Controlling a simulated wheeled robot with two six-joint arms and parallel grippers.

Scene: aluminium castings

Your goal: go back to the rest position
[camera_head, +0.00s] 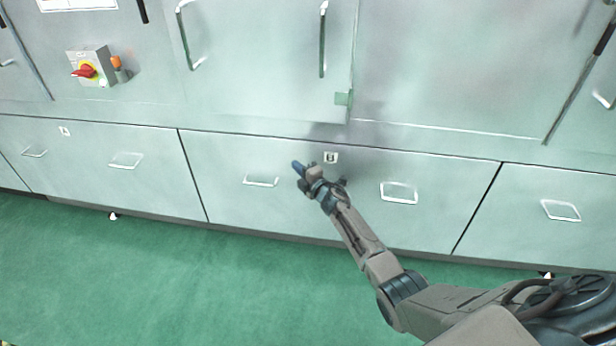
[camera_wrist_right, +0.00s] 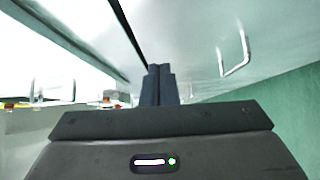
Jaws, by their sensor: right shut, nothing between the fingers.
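My right arm reaches in from the lower right in the head view. Its gripper (camera_head: 299,166) is in front of the upper part of the middle lower cabinet panel (camera_head: 225,205), between two handles. In the right wrist view the fingers of this gripper (camera_wrist_right: 159,72) are together, with nothing between them. I cannot tell from these views how far the fingertips are from the panel. My left gripper is not in view.
Metal cabinets fill the back. A handle (camera_head: 261,182) is left of my right gripper and another handle (camera_head: 398,192) is right of it. A red switch (camera_head: 84,71) is at the upper left. The green floor (camera_head: 200,290) is clear at the lower left.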

